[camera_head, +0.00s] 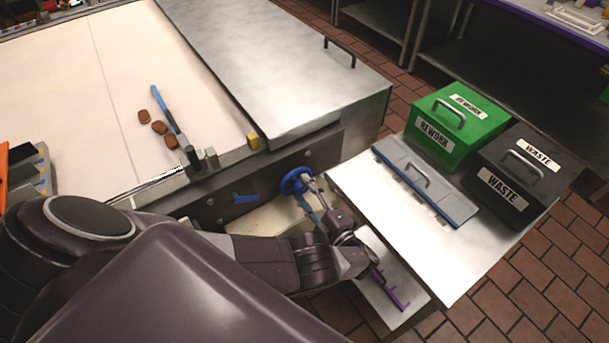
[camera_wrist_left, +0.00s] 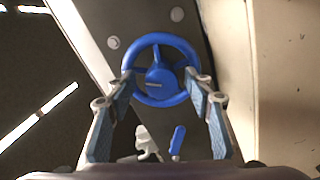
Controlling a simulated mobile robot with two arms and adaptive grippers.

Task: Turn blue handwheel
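The blue handwheel (camera_head: 292,182) is mounted on the dark side panel of the machine, below the steel tabletop. My left gripper (camera_head: 304,192) reaches it from the front right, with its fingers spread. In the left wrist view the wheel (camera_wrist_left: 158,86) lies straight ahead, with its round hub in full view. The fingertips of the left gripper (camera_wrist_left: 158,74) are at the left and right sides of the rim and overlap it in the picture. I cannot tell whether they touch it. My right gripper is not in view.
A blue lever (camera_head: 245,198) sits on the panel left of the wheel. A steel side table (camera_head: 440,263) at right holds a green REWORK box (camera_head: 457,122) and a black WASTE box (camera_head: 514,172). A purple piece (camera_head: 392,292) is below my wrist. Brown pieces (camera_head: 160,127) lie on the belt.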

